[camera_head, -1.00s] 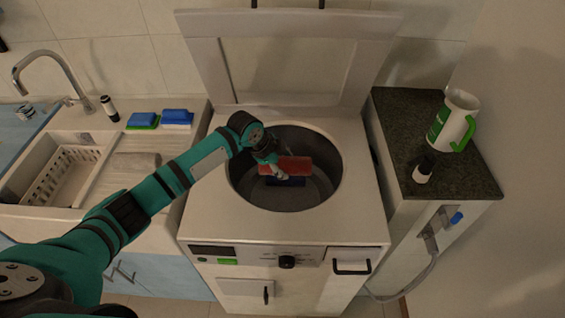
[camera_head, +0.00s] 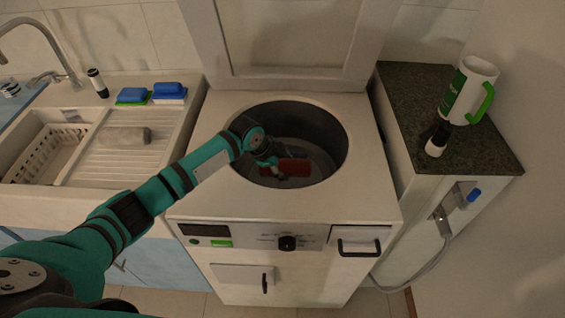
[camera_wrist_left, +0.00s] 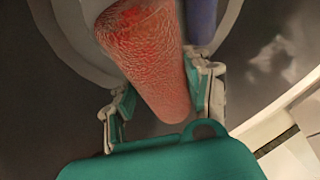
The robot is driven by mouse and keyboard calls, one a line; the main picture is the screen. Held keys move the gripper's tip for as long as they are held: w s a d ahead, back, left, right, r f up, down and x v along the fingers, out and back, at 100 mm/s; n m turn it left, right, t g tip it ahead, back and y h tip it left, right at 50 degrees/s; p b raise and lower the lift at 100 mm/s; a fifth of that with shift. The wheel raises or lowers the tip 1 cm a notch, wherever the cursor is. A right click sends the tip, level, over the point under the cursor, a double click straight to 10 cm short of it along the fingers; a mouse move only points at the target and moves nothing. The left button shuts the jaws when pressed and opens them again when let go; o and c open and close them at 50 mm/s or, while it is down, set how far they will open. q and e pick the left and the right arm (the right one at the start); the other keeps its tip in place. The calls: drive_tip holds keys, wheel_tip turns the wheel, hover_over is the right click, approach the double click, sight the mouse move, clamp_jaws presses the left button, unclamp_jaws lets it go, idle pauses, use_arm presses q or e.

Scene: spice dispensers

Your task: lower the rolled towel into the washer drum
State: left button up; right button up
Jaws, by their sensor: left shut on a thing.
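The rolled towel (camera_head: 293,167) is red and textured. It is inside the open round washer drum (camera_head: 326,125), below the rim and near the front wall, lying roughly level. My left gripper (camera_head: 276,168) reaches down into the drum from the left and is shut on the towel. In the left wrist view the towel (camera_wrist_left: 150,55) sits between the two fingers of the gripper (camera_wrist_left: 165,88). A blue-purple item (camera_wrist_left: 201,20) lies beside the towel there. Whether the towel touches the drum floor cannot be told. My right gripper is not in view.
The washer's lid (camera_head: 290,79) stands raised at the back. A counter at right holds a white-green jug (camera_head: 462,92) and a small dark-topped bottle (camera_head: 436,143). Blue and green sponges (camera_head: 168,91) lie left, by the sink with a white basket (camera_head: 45,152).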

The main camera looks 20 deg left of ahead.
use_arm(q)
wheel_tip(320, 180, down, 4)
drive_tip(key=shift+r+b, duration=0.15)
drive_tip(key=shift+b, duration=0.8)
drive_tip(key=shift+f+b, duration=0.75)
drive_tip(key=shift+f, duration=0.45)
drive_tip(key=o, duration=1.3)
drive_tip(key=v, duration=1.2)
